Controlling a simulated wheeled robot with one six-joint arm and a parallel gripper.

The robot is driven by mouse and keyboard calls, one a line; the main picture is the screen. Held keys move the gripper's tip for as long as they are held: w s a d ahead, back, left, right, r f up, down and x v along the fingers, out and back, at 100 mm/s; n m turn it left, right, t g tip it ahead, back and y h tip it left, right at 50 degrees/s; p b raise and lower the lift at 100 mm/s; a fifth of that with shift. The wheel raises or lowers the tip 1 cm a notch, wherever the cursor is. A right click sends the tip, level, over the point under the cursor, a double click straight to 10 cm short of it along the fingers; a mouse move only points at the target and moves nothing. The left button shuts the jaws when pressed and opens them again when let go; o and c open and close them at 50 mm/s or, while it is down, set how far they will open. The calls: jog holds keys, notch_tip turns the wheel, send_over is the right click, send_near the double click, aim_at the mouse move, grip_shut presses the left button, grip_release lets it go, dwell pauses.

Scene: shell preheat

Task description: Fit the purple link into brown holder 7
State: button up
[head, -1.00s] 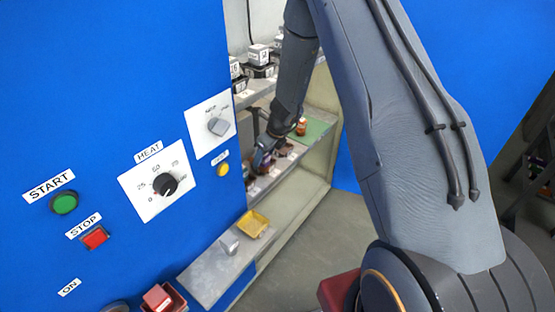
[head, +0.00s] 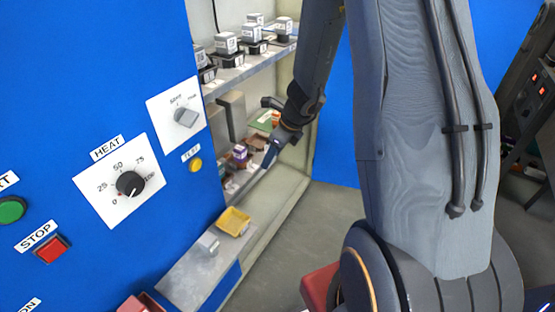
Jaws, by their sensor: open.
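The purple link (head: 239,151) is small and sits upright on the lower shelf, inside the recess behind the blue panel. It appears to stand in a dark brown holder (head: 242,163); how deep it sits and the holder's number are too small to tell. Another brown holder (head: 257,142) lies just behind it to the right. My gripper (head: 270,156) is open, just right of the purple link and apart from it, with a blue fingertip pointing down. Nothing shows between its fingers; part of it is hidden.
An orange item stands on a green mat (head: 262,121) at the shelf's far end. Black holders with grey-white blocks (head: 227,44) line the upper shelf. A yellow tray (head: 233,222) and a grey block (head: 208,243) sit on the near ledge. The blue panel (head: 95,70) borders the recess.

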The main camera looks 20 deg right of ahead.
jog(key=s+a+r+n+g, duration=0.2)
jog(key=s+a+r+n, duration=0.3)
jog(key=s+r+n, duration=0.55)
jog(key=s+d+r+n+h, duration=0.1)
jog(key=s+n, duration=0.5)
jog(key=n, duration=0.2)
jog(key=s+d+r+n+g+h, duration=0.1)
jog(key=s+r+n, duration=0.1)
jog(key=s+n, duration=0.3)
jog(key=n, duration=0.3)
jog(key=shift+s+d+r+n+g+h, duration=0.25)
jog(key=shift+s+d+n+g+h, duration=0.05)
jog(key=shift+s+d+n+h, duration=0.1)
jog(key=shift+a, duration=0.1)
jog(key=shift+n, duration=0.55)
jog(key=a+p, duration=0.1)
jog(key=a+r+p, duration=0.2)
jog(key=shift+s+a, duration=0.15)
jog(key=shift+a, duration=0.15)
